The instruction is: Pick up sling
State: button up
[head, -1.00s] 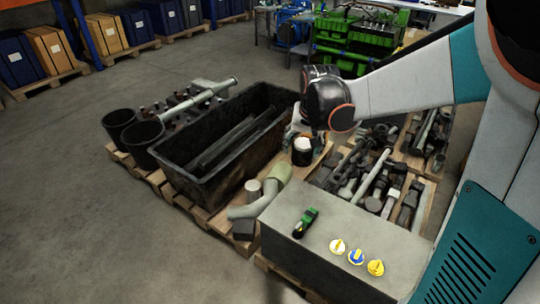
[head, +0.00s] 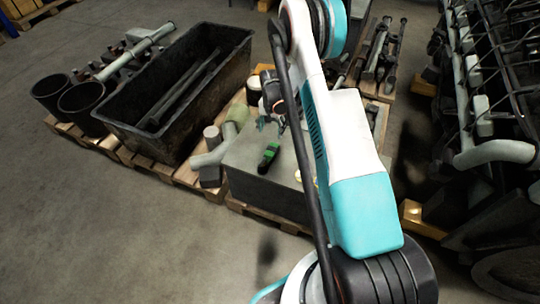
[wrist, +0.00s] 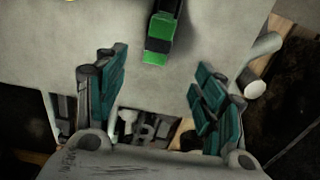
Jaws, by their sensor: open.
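A green and black item (head: 268,157), which may be the sling, lies on top of the grey box. Its green end also shows at the top of the wrist view (wrist: 160,35), ahead of and between my fingers. My gripper (wrist: 160,68) is open, with its teal-padded fingers wide apart and nothing between them. In the head view, my arm hides most of the gripper, which is near the box's far edge. Small yellow and blue round pieces on the box are mostly hidden behind my arm.
The grey box (head: 240,178) stands on a wooden pallet. A black trough (head: 150,150) and two dark cylinders are at the left, with a pale bent pipe (head: 212,157) beside the box. Metal parts crowd the right. Open floor lies at lower left.

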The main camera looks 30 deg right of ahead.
jog(key=b, duration=0.3)
send_near(270, 151)
jog(key=f, duration=0.3)
jog(key=d+f, duration=0.1)
jog(key=f, duration=0.1)
jog(key=shift+w, duration=0.15)
jog(key=shift+s+a+f+b, duration=0.15)
jog(key=shift+f+b, duration=0.3)
jog(key=shift+f, duration=0.45)
jog(key=shift+a+f+b, duration=0.2)
jog(key=shift+f+b, duration=0.3)
jog(key=shift+f, duration=0.45)
jog(key=shift+s+a+f+b, duration=0.15)
jog(key=shift+f+b, duration=0.3)
jog(key=shift+f, duration=0.45)
jog(key=shift+r, duration=0.1)
jog(key=c, duration=1.4)
notch_tip(270, 151, up, 25)
jog(key=p, duration=0.8)
